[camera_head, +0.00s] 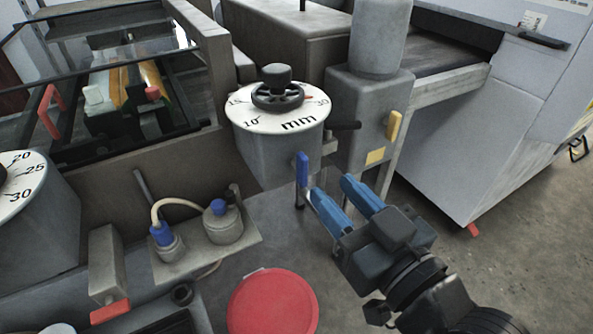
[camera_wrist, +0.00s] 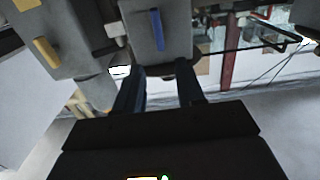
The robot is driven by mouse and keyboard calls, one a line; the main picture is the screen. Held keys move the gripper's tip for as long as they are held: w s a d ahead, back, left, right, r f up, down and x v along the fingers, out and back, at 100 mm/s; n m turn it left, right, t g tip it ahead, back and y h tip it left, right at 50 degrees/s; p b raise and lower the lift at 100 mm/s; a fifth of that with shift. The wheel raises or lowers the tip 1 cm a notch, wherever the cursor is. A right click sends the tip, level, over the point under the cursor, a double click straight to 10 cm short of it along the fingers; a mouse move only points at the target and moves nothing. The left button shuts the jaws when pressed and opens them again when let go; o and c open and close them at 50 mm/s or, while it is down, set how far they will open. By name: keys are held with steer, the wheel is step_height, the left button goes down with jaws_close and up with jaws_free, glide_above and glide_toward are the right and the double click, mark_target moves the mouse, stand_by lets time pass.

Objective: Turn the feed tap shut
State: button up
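A blue lever handle (camera_head: 302,168) hangs roughly upright on the near side of the dial box (camera_head: 277,148); it looks like the feed tap, though no label shows. In the wrist view the blue lever (camera_wrist: 157,29) lies ahead of the fingertips, roughly between their lines and apart from them. My gripper (camera_head: 331,188) has blue fingers, spread with an empty gap, just right of the lever in the head view. The gripper also shows in the wrist view (camera_wrist: 161,70). The lever's pivot is hard to make out.
A yellow lever (camera_head: 394,125) is on the grey pump-like unit to the right. A red-handled block (camera_head: 110,310), a cabled blue plug (camera_head: 162,234) and a blue-topped pot (camera_head: 221,222) stand left. A red round lid (camera_head: 272,303) is below.

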mark_target(306, 161)
steer(key=shift+p+x, duration=0.65)
steer(key=shift+x, duration=3.25)
steer(key=shift+a, duration=0.1)
steer(key=shift+c, duration=0.4)
jaws_close()
